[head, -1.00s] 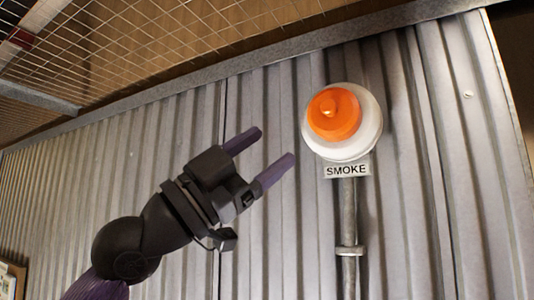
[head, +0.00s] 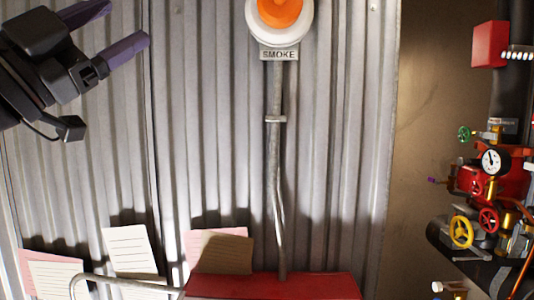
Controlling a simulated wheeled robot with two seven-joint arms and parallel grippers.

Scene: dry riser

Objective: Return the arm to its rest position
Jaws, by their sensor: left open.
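My left gripper (head: 118,30) is at the upper left of the head view, in front of the corrugated metal wall. Its two purple fingers are apart with nothing between them, and they point up and to the right. The arm behind it is cut off by the left edge. It is apart from the orange and white smoke detector (head: 289,28), which is at the top, cut by the upper edge. My right gripper is not in view.
A SMOKE label (head: 279,54) and a grey pipe (head: 276,170) run down to a red surface (head: 285,288). Paper notes (head: 133,248) stand along the wall's foot near a metal rail (head: 120,281). Red valves and a gauge (head: 491,160) are at the right.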

